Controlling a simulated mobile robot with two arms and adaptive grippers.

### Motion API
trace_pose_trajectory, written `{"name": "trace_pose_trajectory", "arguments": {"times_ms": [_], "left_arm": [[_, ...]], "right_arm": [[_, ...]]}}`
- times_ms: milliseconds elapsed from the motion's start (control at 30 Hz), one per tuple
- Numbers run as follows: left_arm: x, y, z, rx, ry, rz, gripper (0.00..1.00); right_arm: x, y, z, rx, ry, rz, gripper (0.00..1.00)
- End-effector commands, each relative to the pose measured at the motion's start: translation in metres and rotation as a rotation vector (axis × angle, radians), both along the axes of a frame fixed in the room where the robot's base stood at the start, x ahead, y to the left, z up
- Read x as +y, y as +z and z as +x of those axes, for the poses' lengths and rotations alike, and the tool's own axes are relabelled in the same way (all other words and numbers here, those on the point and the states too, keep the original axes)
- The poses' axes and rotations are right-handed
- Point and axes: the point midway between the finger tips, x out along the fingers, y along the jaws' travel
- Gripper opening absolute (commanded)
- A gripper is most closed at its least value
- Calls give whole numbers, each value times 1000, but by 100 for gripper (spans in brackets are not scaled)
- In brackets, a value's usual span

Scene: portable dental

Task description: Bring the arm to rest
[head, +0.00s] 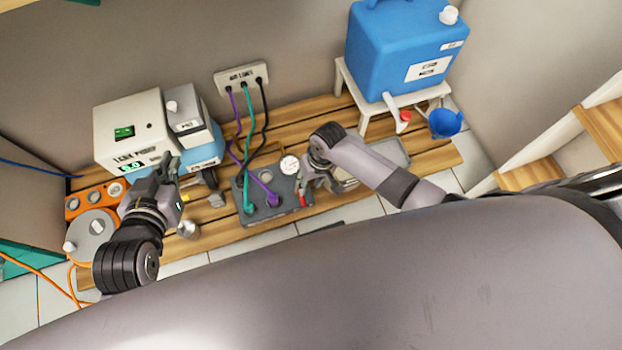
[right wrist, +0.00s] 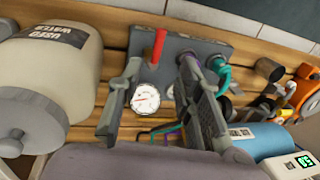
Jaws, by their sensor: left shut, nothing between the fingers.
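My left gripper (head: 168,168) is at the left of the head view, in front of the white device with a green display. Its fingers look close together and nothing shows between them. My right gripper (head: 304,180) is over the right end of the grey hose panel (head: 262,214), beside the red lever (head: 303,199); its fingertips are partly hidden by the arm. In the right wrist view the right gripper (right wrist: 152,92) has its two fingers apart, with the pressure gauge (right wrist: 145,99) and red lever behind the gap. I cannot tell whether it touches them.
The white device (head: 122,125) stands at the back left. Purple, green and black hoses run from the wall outlet (head: 241,78) to the panel. A blue canister (head: 398,50) sits on a white stool. A used-water jar (right wrist: 55,75) is close left of my right gripper. Slatted floor is partly bare.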

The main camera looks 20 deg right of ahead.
Motion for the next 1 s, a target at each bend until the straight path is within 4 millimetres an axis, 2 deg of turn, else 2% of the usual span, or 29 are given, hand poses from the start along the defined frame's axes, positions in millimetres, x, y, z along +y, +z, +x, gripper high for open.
{"name": "trace_pose_trajectory", "arguments": {"times_ms": [200,767,867,967,1000], "left_arm": [[0,0,0,0,0,0,0],[0,0,0,1,0,0,0],[0,0,0,-1,0,0,0],[0,0,0,-1,0,0,0],[0,0,0,-1,0,0,0]], "right_arm": [[-3,13,-1,2,1,0,32],[-3,14,0,1,1,0,32],[3,17,-1,-21,9,14,32],[18,31,-2,-105,38,59,32],[26,42,-2,-161,52,83,32]]}}
